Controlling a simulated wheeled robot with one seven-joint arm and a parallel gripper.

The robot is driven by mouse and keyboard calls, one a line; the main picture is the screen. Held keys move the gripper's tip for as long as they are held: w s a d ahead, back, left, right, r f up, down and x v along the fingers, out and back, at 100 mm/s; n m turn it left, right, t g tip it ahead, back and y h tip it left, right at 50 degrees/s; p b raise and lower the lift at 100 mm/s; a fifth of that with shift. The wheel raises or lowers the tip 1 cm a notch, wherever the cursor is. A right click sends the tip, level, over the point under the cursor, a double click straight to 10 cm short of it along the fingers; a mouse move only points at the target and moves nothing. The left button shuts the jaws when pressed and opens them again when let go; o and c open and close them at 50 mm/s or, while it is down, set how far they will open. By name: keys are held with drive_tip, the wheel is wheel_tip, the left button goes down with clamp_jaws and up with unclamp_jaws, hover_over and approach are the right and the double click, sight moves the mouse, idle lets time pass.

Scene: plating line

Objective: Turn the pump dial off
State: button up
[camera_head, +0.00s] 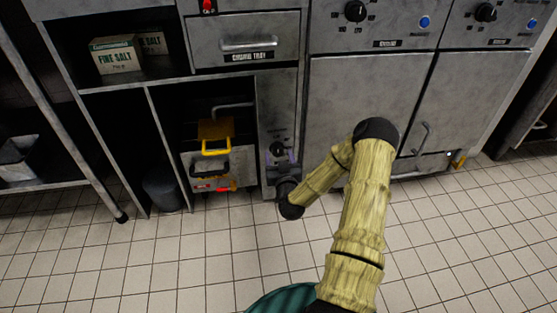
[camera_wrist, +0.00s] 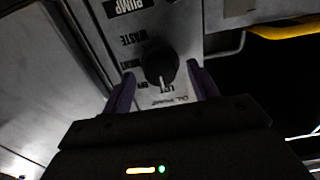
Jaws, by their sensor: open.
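The pump dial (camera_wrist: 161,62) is a round black knob on a grey metal panel, under a black label reading PUMP. Its pale pointer mark faces down in the wrist view, towards small labels that are hard to read; WASTE is legible to its upper left. In the head view the dial (camera_head: 278,149) is on the narrow panel left of the fryer doors. My gripper (camera_wrist: 163,72) is open, with one purple finger on each side of the dial's lower part. I cannot tell whether the fingers touch it. In the head view my gripper (camera_head: 284,160) is just in front of the panel.
An open bay with a yellow-handled container (camera_head: 216,146) lies left of the panel. A crumb tray drawer (camera_head: 247,43) is above. Fryer doors (camera_head: 365,95) with a handle stand to the right. The tiled floor (camera_head: 130,265) in front is clear.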

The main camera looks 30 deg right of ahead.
drive_tip(key=shift+w+d, duration=0.2)
drive_tip(key=shift+w, duration=0.5)
drive_tip(key=c, duration=1)
